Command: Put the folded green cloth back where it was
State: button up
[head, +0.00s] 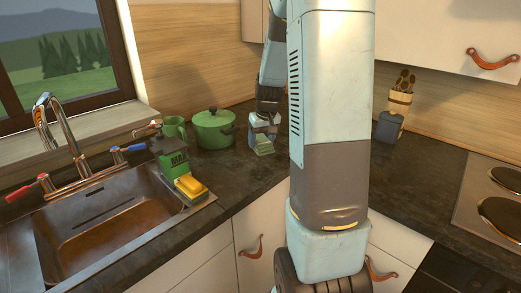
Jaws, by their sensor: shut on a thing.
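The folded green cloth (265,149) is small in the head view, at the back of the dark counter, right of the green pot. My gripper (263,139) points down and is shut on the cloth, which shows just below the fingers. I cannot tell whether the cloth touches the counter or hangs slightly above it. My own arm column stands just to the right and hides part of the counter behind it.
A green lidded pot (213,129) and a green mug (174,128) stand left of my gripper. A green dispenser (170,157) and yellow sponge (191,186) sit by the sink (100,228). A utensil holder (400,101), grey-blue canister (388,128) and hob (493,201) are right.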

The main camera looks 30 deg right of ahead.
aim_at(261, 139)
jog(key=shift+w+d+f, duration=0.1)
jog(key=shift+w+f, duration=0.35)
jog(key=shift+f, duration=0.2)
jog(key=shift+w+d+f, duration=0.1)
jog(key=shift+w+f, duration=0.35)
jog(key=shift+f, duration=0.15)
notch_tip(261, 139, down, 3)
jog(key=shift+r, duration=0.15)
jog(key=o, duration=1.1)
